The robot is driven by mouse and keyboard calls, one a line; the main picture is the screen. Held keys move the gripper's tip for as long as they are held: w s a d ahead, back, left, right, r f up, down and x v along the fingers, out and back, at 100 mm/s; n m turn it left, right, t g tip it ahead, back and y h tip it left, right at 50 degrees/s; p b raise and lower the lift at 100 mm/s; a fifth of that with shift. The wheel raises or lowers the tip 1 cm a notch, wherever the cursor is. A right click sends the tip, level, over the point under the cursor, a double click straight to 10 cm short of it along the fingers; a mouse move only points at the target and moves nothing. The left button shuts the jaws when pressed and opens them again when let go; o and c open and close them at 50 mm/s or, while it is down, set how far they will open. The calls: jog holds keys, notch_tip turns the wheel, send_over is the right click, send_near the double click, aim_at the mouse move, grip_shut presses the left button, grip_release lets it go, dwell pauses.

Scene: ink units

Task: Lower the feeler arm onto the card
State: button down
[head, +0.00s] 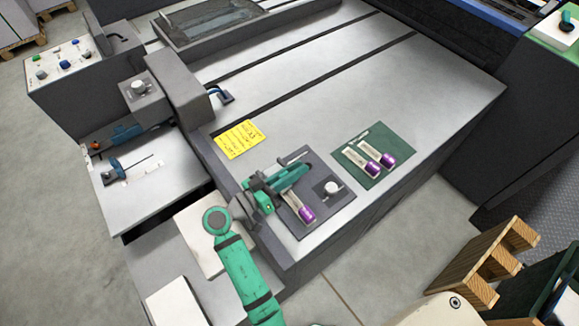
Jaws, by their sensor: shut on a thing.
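A dark gauge plate (325,208) lies at the near edge of the grey machine table. On it, a pale card with a purple end (306,214) lies partly under my gripper. My green and dark gripper (300,172) is over the plate and shut on the feeler arm, which it mostly hides. A grey bar (295,157), apparently part of the feeler device, shows just beyond the fingers. A round pale knob (333,188) stands on the plate to the right. I cannot tell whether the feeler arm touches the card.
A green mat (372,137) with two purple-ended cards (387,159) lies to the right of the plate. A yellow note (240,139) lies behind. The table's middle is clear.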

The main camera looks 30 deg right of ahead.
jog(key=shift+s+f, duration=0.25)
jog(key=shift+f, duration=0.15)
jog(key=c, duration=1.8)
grip_release()
jog(key=shift+r, duration=0.1)
jog(key=shift+w, duration=0.1)
jog(key=shift+r, duration=0.1)
jog(key=shift+a, duration=0.2)
jog(key=a, duration=0.3)
jog(key=s+a, duration=0.1)
jog(key=a, duration=0.6)
jog(key=shift+s+a, duration=0.15)
jog(key=shift+s, duration=0.15)
